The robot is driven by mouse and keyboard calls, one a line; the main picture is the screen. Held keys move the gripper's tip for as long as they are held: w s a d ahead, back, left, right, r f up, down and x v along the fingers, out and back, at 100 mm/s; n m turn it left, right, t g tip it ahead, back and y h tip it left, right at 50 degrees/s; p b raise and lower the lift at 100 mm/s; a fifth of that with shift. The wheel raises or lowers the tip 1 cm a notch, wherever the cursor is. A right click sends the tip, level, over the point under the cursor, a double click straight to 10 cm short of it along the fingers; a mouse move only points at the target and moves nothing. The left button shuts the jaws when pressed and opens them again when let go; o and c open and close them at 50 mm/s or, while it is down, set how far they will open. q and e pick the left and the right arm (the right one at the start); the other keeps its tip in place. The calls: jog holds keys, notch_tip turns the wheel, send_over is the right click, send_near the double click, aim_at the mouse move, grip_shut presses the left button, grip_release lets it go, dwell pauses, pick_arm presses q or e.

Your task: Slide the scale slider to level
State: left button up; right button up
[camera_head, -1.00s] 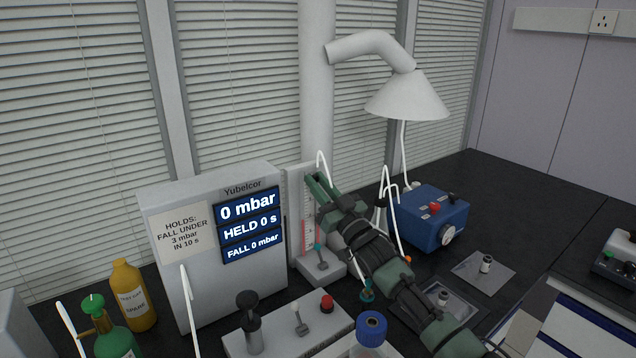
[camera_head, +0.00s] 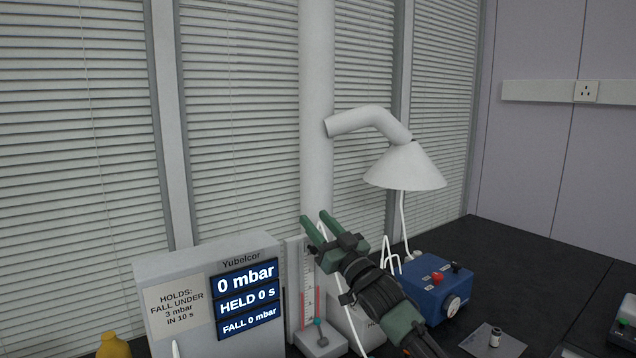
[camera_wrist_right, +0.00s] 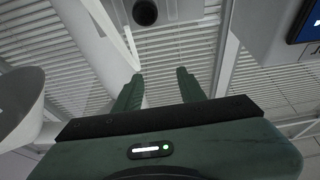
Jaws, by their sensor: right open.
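The upright scale (camera_head: 308,292) stands just right of the Yubelcor display box in the head view. I cannot make out the scale slider; my right arm covers part of that area. My right gripper (camera_head: 314,217) is open, its fingertips pointing up above the scale's top. In the right wrist view the gripper (camera_wrist_right: 160,75) shows parted, empty fingers against blinds and pipework. My left gripper is not in view.
The Yubelcor box (camera_head: 208,305) reads 0 mbar and HELD 0 s. A blue box (camera_head: 432,285) with knobs stands to the right. A white cone hood (camera_head: 405,168) hangs from a vertical pipe (camera_head: 317,110). White tubes loop near my arm. Bare black bench (camera_head: 540,270) lies at right.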

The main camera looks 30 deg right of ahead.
notch_tip(320, 180, up, 12)
jog(key=shift+b, duration=0.35)
